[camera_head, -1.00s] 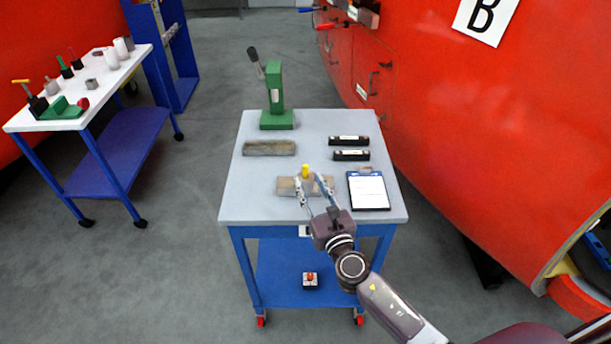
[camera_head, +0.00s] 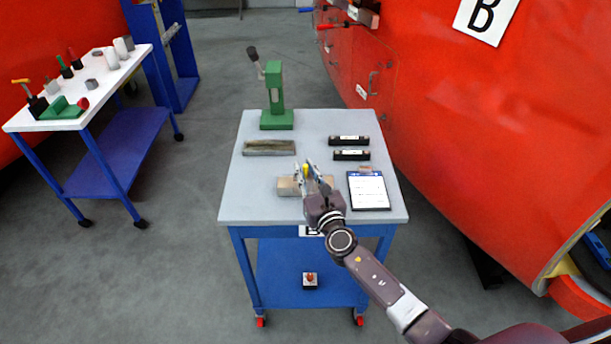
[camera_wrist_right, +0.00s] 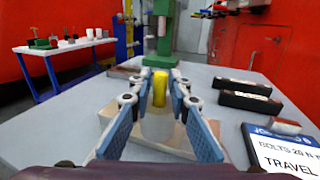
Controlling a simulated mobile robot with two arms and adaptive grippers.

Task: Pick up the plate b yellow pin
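The yellow pin (camera_head: 305,170) stands upright at the pale block-like plate (camera_head: 286,187) near the front middle of the grey table. It also shows in the right wrist view (camera_wrist_right: 159,90), yellow on top with a wider greyish cylinder (camera_wrist_right: 158,126) below. My right gripper (camera_head: 304,166) is open, with one finger on each side of the pin. In the right wrist view a gap shows between the pin and each blue finger pad. The plate is partly hidden behind the fingers. My left gripper is in neither view.
A green lever press (camera_head: 277,100) stands at the table's back. A grey-brown bar (camera_head: 269,148) lies at the left, two black blocks (camera_head: 349,141) at the back right, and a clipboard (camera_head: 369,190) right of the plate. A red train body (camera_head: 500,130) stands close on the right.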

